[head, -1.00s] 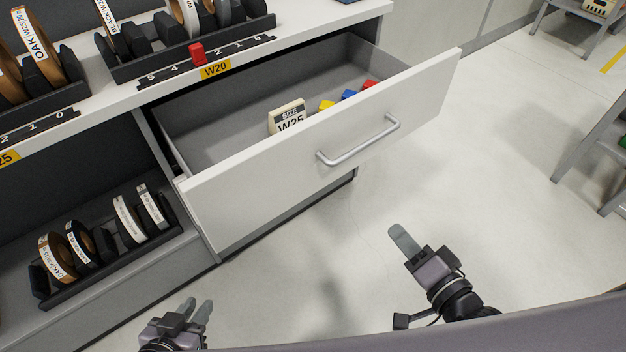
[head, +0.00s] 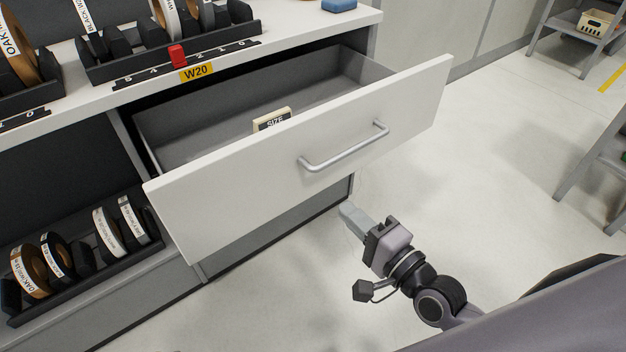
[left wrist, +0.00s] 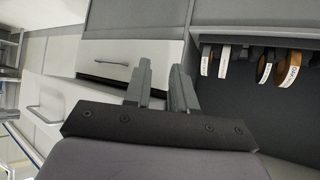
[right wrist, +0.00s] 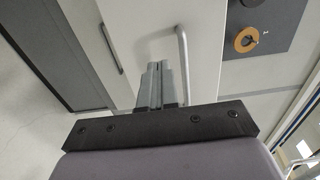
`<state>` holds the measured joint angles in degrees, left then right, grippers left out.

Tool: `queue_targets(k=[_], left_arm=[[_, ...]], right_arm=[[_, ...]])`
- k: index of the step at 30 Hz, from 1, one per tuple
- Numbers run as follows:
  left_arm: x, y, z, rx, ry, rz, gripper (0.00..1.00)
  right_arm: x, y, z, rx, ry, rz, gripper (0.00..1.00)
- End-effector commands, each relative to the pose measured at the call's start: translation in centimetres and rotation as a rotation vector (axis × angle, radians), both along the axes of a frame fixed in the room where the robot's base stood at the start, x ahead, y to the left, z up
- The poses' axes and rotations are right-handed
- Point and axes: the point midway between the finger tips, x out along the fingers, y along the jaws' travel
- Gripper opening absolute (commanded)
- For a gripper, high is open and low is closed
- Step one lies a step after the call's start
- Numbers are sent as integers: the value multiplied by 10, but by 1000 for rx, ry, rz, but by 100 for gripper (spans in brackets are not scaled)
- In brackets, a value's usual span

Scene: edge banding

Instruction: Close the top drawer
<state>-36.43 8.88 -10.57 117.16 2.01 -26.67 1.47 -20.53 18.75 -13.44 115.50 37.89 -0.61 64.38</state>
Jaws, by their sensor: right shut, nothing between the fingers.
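The top drawer (head: 300,150) stands pulled out of the cabinet, its white front facing me. Its silver bar handle (head: 345,148) also shows in the right wrist view (right wrist: 184,65). A card reading "SIZE" (head: 272,119) is inside, partly hidden by the front. My right gripper (head: 349,218) is shut and empty, below and right of the handle in the head view. Its fingers (right wrist: 156,85) appear left of the handle in the right wrist view; contact cannot be told. My left gripper (left wrist: 160,80) is out of the head view; its fingers are apart, with nothing seen between them.
The counter (head: 300,35) above the drawer holds edge-band rolls in black racks, a red block (head: 177,55) and a blue item (head: 339,4). A lower shelf rack (head: 85,260) holds several rolls. Open floor (head: 490,170) lies right of the drawer; grey stands are farther right.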

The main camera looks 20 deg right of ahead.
Motion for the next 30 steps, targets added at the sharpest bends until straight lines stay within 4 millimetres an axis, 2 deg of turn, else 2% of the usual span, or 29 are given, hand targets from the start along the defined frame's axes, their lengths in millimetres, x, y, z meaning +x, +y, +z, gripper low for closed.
queue_targets(k=[12,18,24,30], left_arm=[[1,-2,-6,2,-6,-6,25],[5,-6,-2,-2,-22,-14,25],[8,-11,1,-8,-33,-23,25],[9,-12,2,-12,-35,-22,25]], right_arm=[[65,24,0,2,-2,-1,0],[90,33,0,1,-2,0,0],[102,37,-1,-3,1,0,0],[104,38,-1,-3,1,0,0]])
